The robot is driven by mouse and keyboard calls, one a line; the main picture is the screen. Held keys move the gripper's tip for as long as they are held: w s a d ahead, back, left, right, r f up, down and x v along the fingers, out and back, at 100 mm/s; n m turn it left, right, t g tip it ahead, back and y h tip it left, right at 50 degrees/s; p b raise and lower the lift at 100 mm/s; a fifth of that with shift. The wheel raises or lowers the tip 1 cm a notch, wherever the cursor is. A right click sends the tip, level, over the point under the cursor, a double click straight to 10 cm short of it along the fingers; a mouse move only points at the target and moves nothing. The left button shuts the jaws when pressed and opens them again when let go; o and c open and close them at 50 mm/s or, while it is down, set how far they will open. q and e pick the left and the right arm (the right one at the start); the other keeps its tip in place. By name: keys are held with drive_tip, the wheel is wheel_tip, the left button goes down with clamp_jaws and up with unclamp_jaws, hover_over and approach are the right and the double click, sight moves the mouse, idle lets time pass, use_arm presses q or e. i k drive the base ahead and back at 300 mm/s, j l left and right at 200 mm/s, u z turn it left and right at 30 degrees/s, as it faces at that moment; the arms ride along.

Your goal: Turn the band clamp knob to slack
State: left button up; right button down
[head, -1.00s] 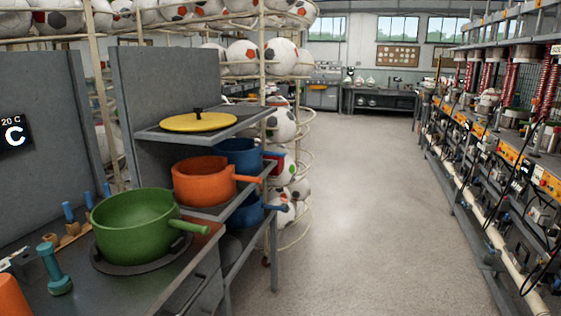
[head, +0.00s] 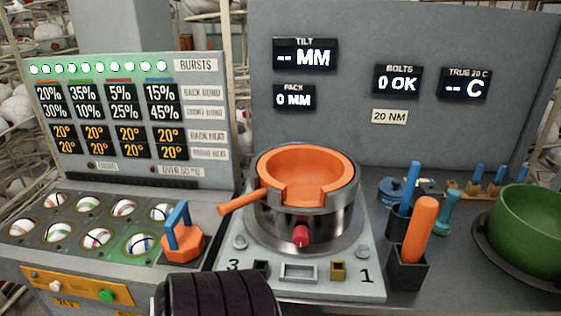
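An orange pan (head: 290,180) sits in a shiny steel band (head: 330,218), which goes around it on a grey base plate. The pan's handle points left over the plate's edge. A red knob (head: 301,234) sticks out from the front of the band, facing me; I take it as the band clamp knob. How tight the band is cannot be told. Neither gripper can be made out; only a black ribbed part, which I take as mine, shows at the bottom left of centre.
An orange block with a blue handle (head: 183,238) stands left of the plate. Right of it, black holders (head: 408,267) carry an orange-handled and a blue-handled tool. A green pot (head: 530,230) stands far right. Display panels (head: 306,54) rise behind. Balls lie in a tray at left.

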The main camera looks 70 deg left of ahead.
sight(300, 233)
drive_tip(key=u, duration=2.05)
